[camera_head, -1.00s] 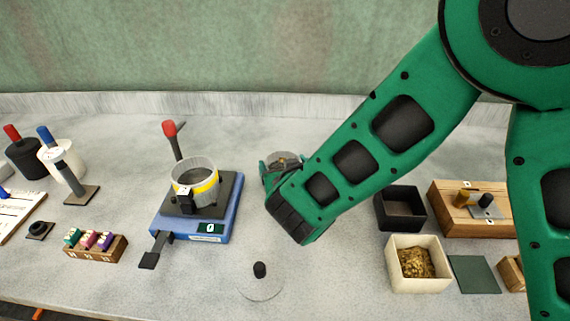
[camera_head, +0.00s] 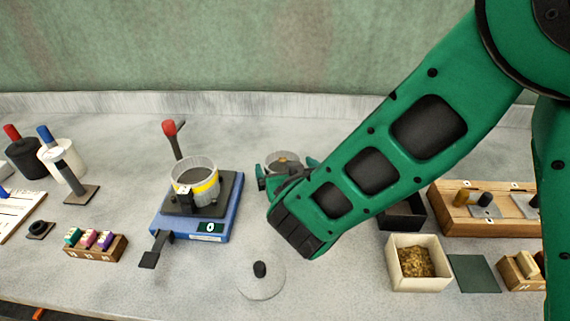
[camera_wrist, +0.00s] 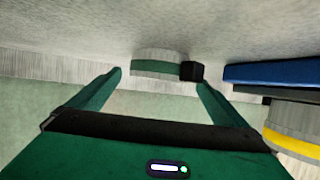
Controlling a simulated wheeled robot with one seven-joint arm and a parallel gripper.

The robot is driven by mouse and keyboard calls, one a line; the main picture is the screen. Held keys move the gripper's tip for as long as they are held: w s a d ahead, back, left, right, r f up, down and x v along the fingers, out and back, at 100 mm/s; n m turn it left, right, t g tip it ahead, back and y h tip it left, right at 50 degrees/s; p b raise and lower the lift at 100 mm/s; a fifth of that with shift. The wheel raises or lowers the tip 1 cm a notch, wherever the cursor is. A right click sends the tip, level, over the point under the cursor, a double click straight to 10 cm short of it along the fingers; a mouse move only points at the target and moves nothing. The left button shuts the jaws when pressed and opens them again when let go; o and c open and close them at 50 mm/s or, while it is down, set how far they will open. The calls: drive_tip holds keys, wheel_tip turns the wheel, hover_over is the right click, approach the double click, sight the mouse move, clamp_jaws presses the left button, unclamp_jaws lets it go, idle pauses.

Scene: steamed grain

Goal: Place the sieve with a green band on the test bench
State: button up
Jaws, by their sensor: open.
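The sieve with a green band (camera_wrist: 157,66) stands on the bench, with a small black block (camera_wrist: 192,71) on its side. In the head view only the top of this sieve (camera_head: 284,160) shows, behind my gripper (camera_head: 287,170). My gripper is open, its fingertips (camera_wrist: 160,78) on either side of the sieve in the wrist view. I cannot tell whether either finger touches it. The grey test bench (camera_head: 330,290) carries everything.
A sieve with a yellow band (camera_head: 207,188) sits on the blue scale (camera_head: 187,235), left of my gripper. A round lid with a black knob (camera_head: 262,285) lies in front. The cream grain box (camera_head: 419,284), black box (camera_head: 403,218) and wooden block (camera_head: 455,217) are at the right.

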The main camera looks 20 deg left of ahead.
drive_tip(key=v, duration=0.9)
drive_tip(key=shift+s, duration=0.1)
